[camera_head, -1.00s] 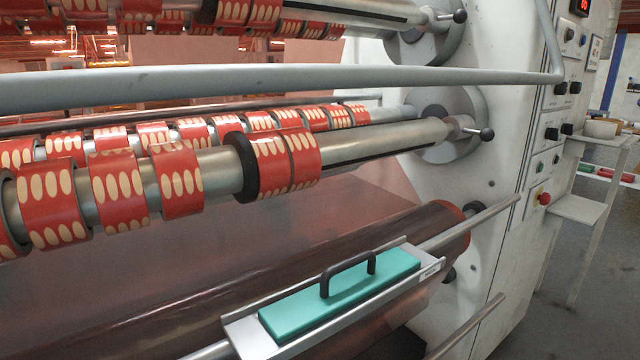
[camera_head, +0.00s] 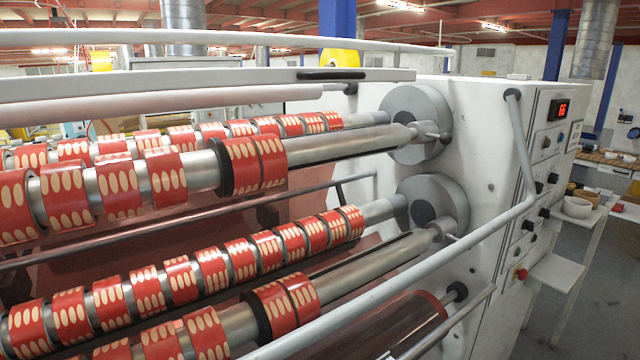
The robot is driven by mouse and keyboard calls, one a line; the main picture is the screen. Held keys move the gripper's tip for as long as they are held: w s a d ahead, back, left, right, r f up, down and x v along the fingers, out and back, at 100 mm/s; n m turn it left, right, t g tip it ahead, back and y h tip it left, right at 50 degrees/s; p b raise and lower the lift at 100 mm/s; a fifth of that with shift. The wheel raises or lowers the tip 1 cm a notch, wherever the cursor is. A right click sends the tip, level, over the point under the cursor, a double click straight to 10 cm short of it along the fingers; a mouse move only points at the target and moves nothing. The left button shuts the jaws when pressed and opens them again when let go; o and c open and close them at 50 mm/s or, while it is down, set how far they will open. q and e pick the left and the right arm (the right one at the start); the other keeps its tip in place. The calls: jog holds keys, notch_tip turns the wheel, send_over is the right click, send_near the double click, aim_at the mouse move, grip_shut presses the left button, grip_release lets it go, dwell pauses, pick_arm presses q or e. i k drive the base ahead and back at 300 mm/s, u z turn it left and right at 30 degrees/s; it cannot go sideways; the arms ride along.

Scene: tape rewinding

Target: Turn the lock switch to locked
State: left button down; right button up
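The control panel (camera_head: 536,215) is on the right end of the white machine and is seen at a steep angle. It carries several dark knobs, among them an upper one (camera_head: 553,178) and a lower one (camera_head: 528,226). I cannot tell which of these is the lock switch, or how it is set. A red number display (camera_head: 562,109) is lit at the panel's top, and a red button (camera_head: 521,274) is near its bottom. Neither of my grippers is in view.
Red tape rolls with cream ovals (camera_head: 124,191) sit on the upper and lower steel shafts (camera_head: 350,143). A long grey guard rail (camera_head: 430,260) crosses in front of the machine. A small shelf stand (camera_head: 556,272) is right of the panel, with open floor beyond.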

aim_at(528, 225)
jog(key=u, duration=0.05)
jog(key=k, duration=0.5)
jog(key=z, duration=2.2)
jog(key=i, duration=4.45)
jog(key=u, duration=2.35)
